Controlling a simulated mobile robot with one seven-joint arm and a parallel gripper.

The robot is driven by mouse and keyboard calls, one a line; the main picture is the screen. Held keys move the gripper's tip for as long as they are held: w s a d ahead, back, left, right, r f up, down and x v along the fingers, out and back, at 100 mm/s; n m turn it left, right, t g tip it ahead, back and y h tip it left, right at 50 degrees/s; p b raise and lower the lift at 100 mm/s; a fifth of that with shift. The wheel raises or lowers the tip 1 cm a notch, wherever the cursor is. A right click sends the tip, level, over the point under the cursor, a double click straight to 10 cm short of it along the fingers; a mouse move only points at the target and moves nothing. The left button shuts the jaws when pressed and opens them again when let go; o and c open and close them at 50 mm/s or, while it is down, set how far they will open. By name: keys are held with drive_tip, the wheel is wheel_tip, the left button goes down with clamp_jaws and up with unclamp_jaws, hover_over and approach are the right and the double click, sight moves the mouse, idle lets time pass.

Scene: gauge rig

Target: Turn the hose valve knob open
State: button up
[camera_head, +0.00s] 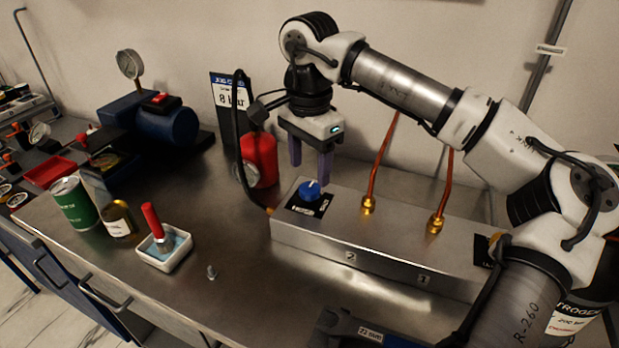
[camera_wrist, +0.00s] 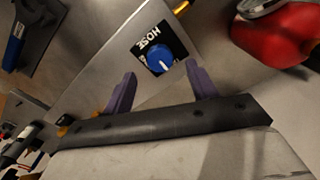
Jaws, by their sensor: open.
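The blue hose valve knob (camera_head: 309,190) sits on a black label plate at the left end of the metal manifold box (camera_head: 345,238). A white pointer line shows on its top. In the wrist view the knob (camera_wrist: 159,59) lies beyond my fingertips, beside a label reading HOSE. My gripper (camera_head: 311,172) points down just above the knob, with its two purple fingers apart and empty. In the wrist view my gripper (camera_wrist: 160,78) has one finger to each side of the knob's line. I cannot tell exactly how high the fingertips are above the knob.
Two copper pipes with brass fittings (camera_head: 368,205) rise from the box right of the knob. A red cylinder (camera_head: 259,158) and a black hose (camera_head: 240,140) stand behind left. A white dish with a red-handled brush (camera_head: 163,250) is at front left. A blue tool (camera_head: 375,335) lies in front.

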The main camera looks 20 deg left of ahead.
sight(309, 188)
wheel_tip(309, 188, up, 10)
drive_tip(key=shift+f, duration=0.2)
drive_tip(key=shift+s+f, duration=0.1)
idle(0.4)
